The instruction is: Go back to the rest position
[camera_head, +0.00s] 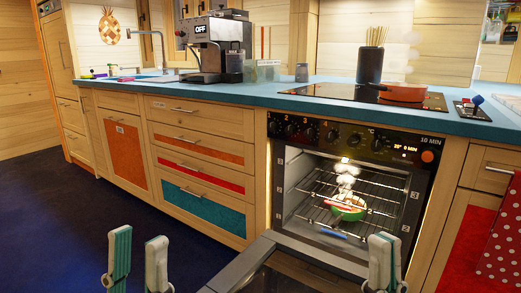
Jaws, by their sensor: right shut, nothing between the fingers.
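My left gripper (138,264) is at the bottom left of the head view, over the dark floor. Its two fingers point up and stand apart, with nothing between them. My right gripper (384,265) is at the bottom right, in front of the oven's lower part. Its fingers are close together and hold nothing. The lower parts of both grippers and both arms are out of the frame.
The oven (290,190) is open, its door (240,270) lowered toward me. A green bowl (349,212) sits on the rack, with white steam above. A blue stick-like thing (333,234) lies below. A red pan (403,93) stands on the hob. Floor at left is clear.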

